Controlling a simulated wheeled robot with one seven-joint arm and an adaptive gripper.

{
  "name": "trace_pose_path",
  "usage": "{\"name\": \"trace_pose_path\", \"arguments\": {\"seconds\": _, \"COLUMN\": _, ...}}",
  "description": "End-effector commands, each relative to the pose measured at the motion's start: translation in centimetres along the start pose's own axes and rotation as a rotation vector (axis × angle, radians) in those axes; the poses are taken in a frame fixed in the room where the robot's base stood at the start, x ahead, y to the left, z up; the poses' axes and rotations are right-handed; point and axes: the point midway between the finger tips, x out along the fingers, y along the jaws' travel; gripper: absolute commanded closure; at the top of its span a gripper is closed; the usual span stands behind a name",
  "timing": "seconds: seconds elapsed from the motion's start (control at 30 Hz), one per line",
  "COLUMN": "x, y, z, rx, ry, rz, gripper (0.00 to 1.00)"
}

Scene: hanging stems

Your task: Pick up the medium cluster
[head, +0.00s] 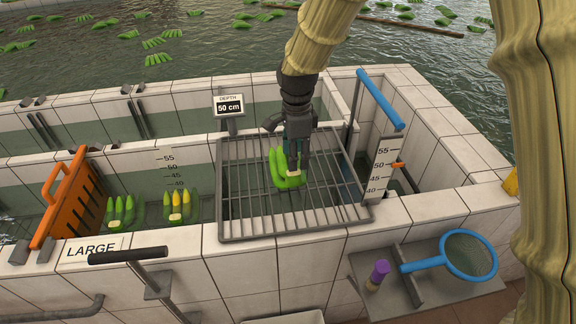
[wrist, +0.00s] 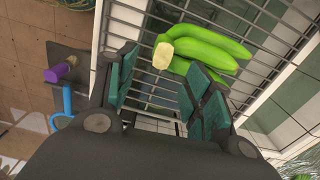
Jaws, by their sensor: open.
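A green banana cluster (head: 283,178) with a pale cut crown lies on the metal grate (head: 238,205) in the head view. My gripper (head: 296,165) points down right over it, covering part of it. In the wrist view the cluster (wrist: 215,48) lies beyond the fingertips, with its cut crown facing the gap between them. My gripper (wrist: 162,88) is open, its teal-padded fingers apart. The right finger overlaps the cluster's lower edge in the picture; I cannot tell whether they touch. No label here shows the cluster's size class.
A green cluster (head: 121,211) and a yellow-green one (head: 177,206) float in the channel left of the grate, by an orange gate (head: 70,208). A depth sign (head: 229,107) and a blue-handled post (head: 380,99) flank the grate. A blue net (head: 468,254) lies front right.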

Motion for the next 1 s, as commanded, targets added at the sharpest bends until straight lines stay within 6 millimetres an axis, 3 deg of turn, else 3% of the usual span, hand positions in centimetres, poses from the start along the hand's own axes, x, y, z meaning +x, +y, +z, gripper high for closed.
{"name": "trace_pose_path", "arguments": {"seconds": 0.37, "x": 1.8, "y": -0.1, "z": 0.2, "rx": -0.004, "ry": 0.0, "rz": 0.001, "gripper": 0.49}}
{"name": "trace_pose_path", "arguments": {"seconds": 0.8, "x": 5.7, "y": -0.3, "z": 0.6, "rx": -0.005, "ry": 0.0, "rz": 0.002, "gripper": 0.49}}
{"name": "trace_pose_path", "arguments": {"seconds": 1.0, "x": 6.5, "y": -0.3, "z": 0.6, "rx": -0.006, "ry": 0.0, "rz": -0.001, "gripper": 0.49}}
